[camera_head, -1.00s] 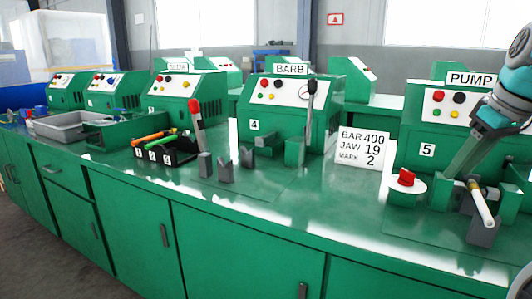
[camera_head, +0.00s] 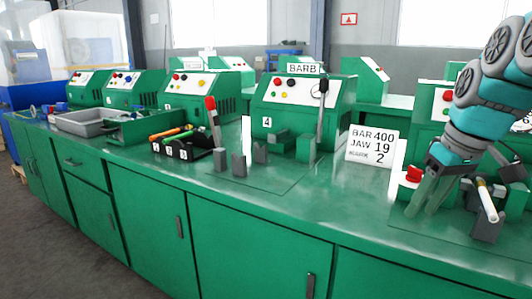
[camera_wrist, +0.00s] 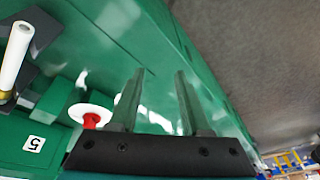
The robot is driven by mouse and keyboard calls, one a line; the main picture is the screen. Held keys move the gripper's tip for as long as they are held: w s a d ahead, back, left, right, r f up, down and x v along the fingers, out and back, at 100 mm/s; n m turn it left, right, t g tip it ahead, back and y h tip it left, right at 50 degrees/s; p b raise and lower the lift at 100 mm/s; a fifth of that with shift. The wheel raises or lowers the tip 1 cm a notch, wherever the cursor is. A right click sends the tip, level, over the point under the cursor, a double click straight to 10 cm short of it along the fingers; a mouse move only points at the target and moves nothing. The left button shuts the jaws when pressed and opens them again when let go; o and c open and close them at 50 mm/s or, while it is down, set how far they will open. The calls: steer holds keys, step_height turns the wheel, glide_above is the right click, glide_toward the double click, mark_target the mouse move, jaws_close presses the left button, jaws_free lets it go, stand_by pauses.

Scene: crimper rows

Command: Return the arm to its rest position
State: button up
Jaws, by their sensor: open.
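My arm (camera_head: 478,115) reaches in from the right edge of the head view. My gripper (camera_head: 424,195) points down over the bench in front of station 5, near the red button on its white disc. In the wrist view my gripper (camera_wrist: 158,75) has its two fingers apart, with nothing between them. The red button (camera_wrist: 92,120) shows there to the left of the fingers, and it partly shows in the head view (camera_head: 414,173). A white tube with a brass-coloured end (camera_head: 487,200) rests in station 5's grey holder, apart from my gripper.
The green bench (camera_head: 330,225) runs across the view. The BARB machine (camera_head: 300,105), a black lever (camera_head: 321,115), a red-tipped lever (camera_head: 213,120) and a white card (camera_head: 371,146) stand left of my arm. The bench front before the card is clear.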

steer(key=s+a+f+g, duration=0.2)
steer(key=s+a+f, duration=0.6)
steer(key=a+f, duration=0.35)
steer(key=s+a+f+m+g+h, duration=0.1)
steer(key=s+a+f+m+g, duration=0.1)
steer(key=s+f, duration=1.1)
steer(key=shift+s+a+f+m+g+h, duration=0.3)
steer(key=shift+s+f+m, duration=0.1)
steer(key=shift+s, duration=0.8)
steer(key=shift+d, duration=0.1)
